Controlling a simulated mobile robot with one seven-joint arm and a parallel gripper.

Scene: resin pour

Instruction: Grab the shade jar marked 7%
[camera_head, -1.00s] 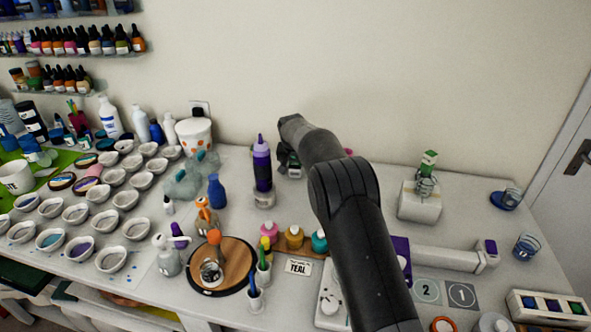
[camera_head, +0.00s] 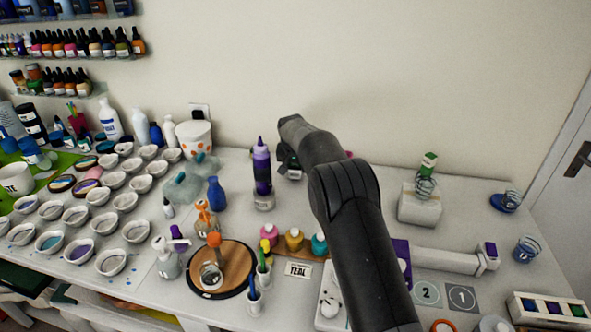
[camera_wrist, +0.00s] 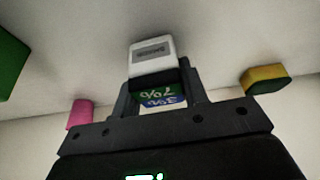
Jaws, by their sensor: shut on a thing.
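In the wrist view my gripper (camera_wrist: 160,85) is shut on a small shade jar (camera_wrist: 158,98) with a green and blue face. Its lettering is upside down and seems to read 7% on the green part; the blue part's marking is unclear. A white block (camera_wrist: 152,55) with a grey label shows just beyond the jar, and I cannot tell whether they touch.
In the wrist view a green item (camera_wrist: 10,62), a pink one (camera_wrist: 80,113) and a yellow one (camera_wrist: 265,78) lie around the gripper. In the head view a purple bottle (camera_head: 262,170) stands just left of my gripper. A white box (camera_head: 420,203) stands to the right.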

